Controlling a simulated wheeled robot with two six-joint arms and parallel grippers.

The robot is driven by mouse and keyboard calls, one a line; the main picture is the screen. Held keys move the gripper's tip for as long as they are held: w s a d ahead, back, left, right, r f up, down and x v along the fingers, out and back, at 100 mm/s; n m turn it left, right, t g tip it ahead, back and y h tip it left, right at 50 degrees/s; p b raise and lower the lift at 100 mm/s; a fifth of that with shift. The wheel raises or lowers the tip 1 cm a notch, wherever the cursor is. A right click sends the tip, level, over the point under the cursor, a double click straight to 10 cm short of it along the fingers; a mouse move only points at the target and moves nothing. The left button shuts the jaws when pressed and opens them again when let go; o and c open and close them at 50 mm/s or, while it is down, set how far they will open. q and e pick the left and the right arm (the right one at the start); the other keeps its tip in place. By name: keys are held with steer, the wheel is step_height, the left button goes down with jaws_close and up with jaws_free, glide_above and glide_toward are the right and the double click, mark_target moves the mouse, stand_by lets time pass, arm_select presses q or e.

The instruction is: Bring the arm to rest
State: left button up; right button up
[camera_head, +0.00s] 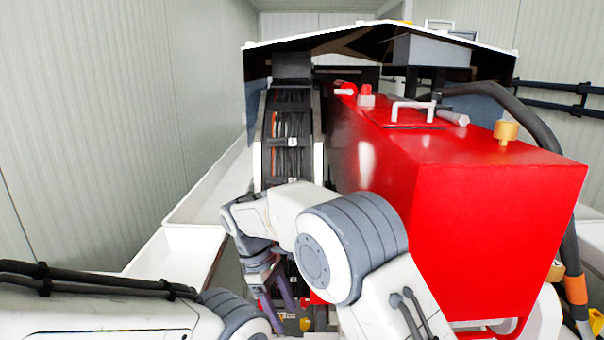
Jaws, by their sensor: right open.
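My right arm comes in from the bottom right. Its white and grey links bend over to the left and then down. My right gripper (276,296) hangs at the end, pointing down in front of the lower part of the machine. It is open, and I see nothing held in it. The forearm and wrist partly cover it. A white and grey link of my left arm lies across the bottom left corner; my left gripper is out of view.
A large red tank (497,235) stands close on the right of my right arm. A dark cable track (290,140) runs down behind the wrist. White ledges (180,250) and a grey panelled wall (90,130) are on the left. A black hose (540,125) bends around the tank.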

steer(key=s+d+r+m+y, duration=0.1)
steer(key=s+d+r, duration=0.15)
steer(key=s, duration=0.35)
steer(key=s+d+r+m+y, duration=0.1)
steer(key=s+r+m+y, duration=0.15)
steer(key=s, duration=0.35)
steer(key=s+d+f+m, duration=0.1)
steer(key=s+d, duration=0.1)
steer(key=s, duration=0.5)
steer(key=s+d+f+m+t+y, duration=0.1)
steer(key=s+d+m, duration=0.1)
steer(key=s, duration=0.5)
steer(key=shift+s+d+f, duration=0.15)
steer(key=shift+d+f, duration=0.05)
steer(key=shift+d, duration=0.6)
steer(key=shift+c, duration=1)
steer(key=shift+d, duration=0.1)
